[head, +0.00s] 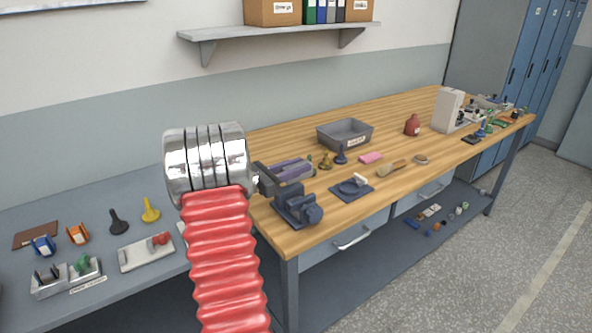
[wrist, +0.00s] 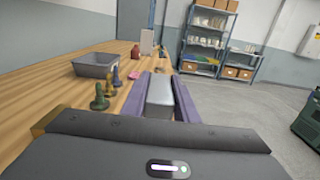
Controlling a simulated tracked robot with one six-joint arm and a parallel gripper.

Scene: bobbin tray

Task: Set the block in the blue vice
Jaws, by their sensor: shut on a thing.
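My gripper (wrist: 160,80) has purple fingers and is shut on a grey block (wrist: 159,94), which lies lengthwise between them. In the head view, my gripper (head: 292,168) is over the near left end of the wooden bench. A dark slate-blue vice (head: 298,206) stands at that bench's front edge, just below and in front of the fingers in the picture. The block looks apart from it, but I cannot tell the height. The vice is not seen in the wrist view. My arm hides part of the bench's left end.
A grey bin (head: 345,134), small coloured pegs (head: 325,161), a pink piece (head: 371,157) and a dark plate (head: 352,190) with a white part stand to the right. The low grey bench at left holds small blue (head: 43,246) and orange (head: 77,234) clamp-like pieces.

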